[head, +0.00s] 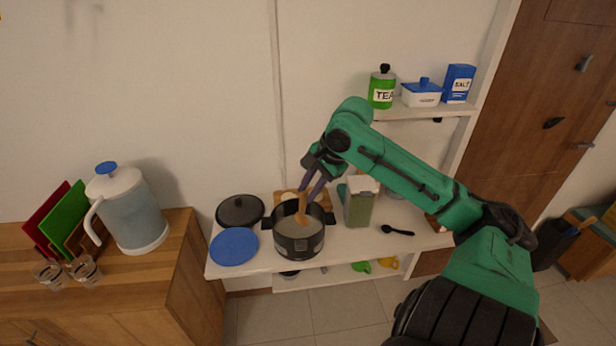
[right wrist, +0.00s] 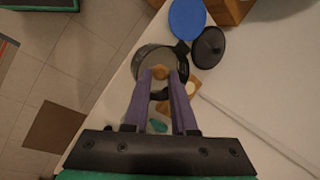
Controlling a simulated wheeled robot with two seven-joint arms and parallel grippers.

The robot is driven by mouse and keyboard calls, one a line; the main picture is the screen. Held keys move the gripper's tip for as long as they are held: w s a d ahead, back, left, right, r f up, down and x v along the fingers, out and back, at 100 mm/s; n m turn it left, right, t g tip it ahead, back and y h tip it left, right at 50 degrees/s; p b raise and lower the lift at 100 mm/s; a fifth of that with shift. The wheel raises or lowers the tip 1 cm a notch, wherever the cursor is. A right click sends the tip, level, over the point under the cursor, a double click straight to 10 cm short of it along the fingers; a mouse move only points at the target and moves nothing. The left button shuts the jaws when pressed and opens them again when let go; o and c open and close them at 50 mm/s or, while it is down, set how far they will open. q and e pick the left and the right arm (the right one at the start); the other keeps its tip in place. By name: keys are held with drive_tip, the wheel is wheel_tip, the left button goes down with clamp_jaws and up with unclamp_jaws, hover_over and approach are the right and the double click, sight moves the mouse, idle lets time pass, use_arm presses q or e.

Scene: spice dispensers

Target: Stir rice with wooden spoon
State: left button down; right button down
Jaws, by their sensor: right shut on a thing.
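A dark pot (head: 299,243) with side handles stands on the white counter (head: 350,246). Pale contents, which look like rice, show inside it. A wooden spoon (head: 302,208) stands tilted with its lower end in the pot. My right gripper (head: 308,190) is above the pot, shut on the spoon's upper part. In the right wrist view the purple fingers (right wrist: 160,88) reach over the pot (right wrist: 146,62), and the spoon's tan end (right wrist: 160,72) shows between them. The spoon's lower tip is hard to make out. My left gripper is not in view.
A black lid (head: 240,210) and a blue plate (head: 234,247) lie left of the pot. A green-filled container (head: 359,203) and a black spoon (head: 397,231) are to its right. A wooden board (head: 287,196) lies behind it. A shelf (head: 425,112) with tea and salt containers hangs above.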

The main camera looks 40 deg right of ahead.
drive_tip(key=shift+s+r, duration=0.1)
drive_tip(key=shift+r, duration=0.1)
idle(0.3)
wheel_tip(320, 180, up, 5)
idle(0.4)
idle(0.4)
